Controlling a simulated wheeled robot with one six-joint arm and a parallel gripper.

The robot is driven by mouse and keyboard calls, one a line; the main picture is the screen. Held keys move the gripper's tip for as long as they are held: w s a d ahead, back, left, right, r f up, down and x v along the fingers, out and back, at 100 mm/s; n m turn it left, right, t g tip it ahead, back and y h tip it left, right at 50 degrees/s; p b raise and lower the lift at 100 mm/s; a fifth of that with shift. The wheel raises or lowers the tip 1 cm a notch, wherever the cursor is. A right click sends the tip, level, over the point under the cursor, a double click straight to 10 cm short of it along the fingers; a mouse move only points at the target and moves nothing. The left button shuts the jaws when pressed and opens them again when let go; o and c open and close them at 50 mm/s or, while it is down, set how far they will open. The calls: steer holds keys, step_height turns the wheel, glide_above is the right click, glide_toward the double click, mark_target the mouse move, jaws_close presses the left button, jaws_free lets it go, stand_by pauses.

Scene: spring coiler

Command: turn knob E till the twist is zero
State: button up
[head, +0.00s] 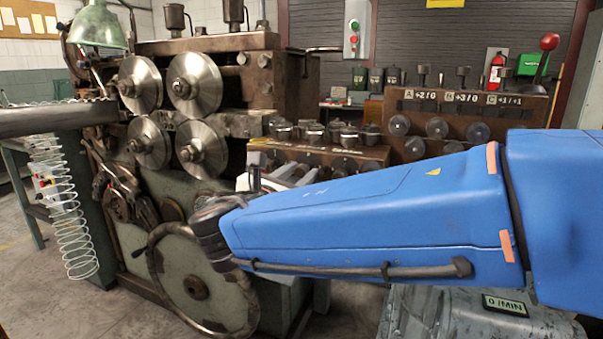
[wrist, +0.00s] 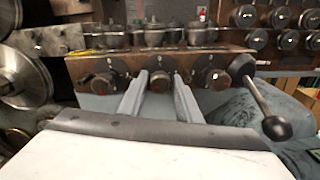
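In the wrist view a brown panel (wrist: 235,58) carries a row of three dark round knobs. The middle knob (wrist: 160,81) lies between the tips of my gripper (wrist: 157,84). The fingers are apart, and I cannot tell whether they touch it. The left knob (wrist: 101,83) and right knob (wrist: 215,78) are outside the fingers. The marks above the knobs are too small to read, so I cannot tell which is E. In the head view my gripper (head: 278,175) is in front of the lower panel (head: 372,154), partly hidden by my blue arm. No twist readout is legible.
An upper panel (head: 470,105) reads A +2/0, B +3/0, C +1/+1. A ball-ended lever (wrist: 262,105) stands close right of my gripper. Steel rollers (head: 195,85), a large handwheel (head: 160,285) and a hanging spring (head: 70,220) are at left. A small display (head: 504,305) reads 0 /MIN.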

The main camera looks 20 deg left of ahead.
steer(key=shift+w+d, duration=0.1)
steer(key=shift+w, duration=0.4)
jaws_close()
steer(key=c, duration=0.8)
jaws_free()
steer(key=c, duration=0.8)
jaws_free()
steer(key=c, duration=0.8)
jaws_free()
steer(key=m, duration=0.4)
steer(key=shift+m, duration=0.4)
steer(key=c, duration=0.8)
jaws_free()
steer(key=c, duration=0.8)
jaws_free()
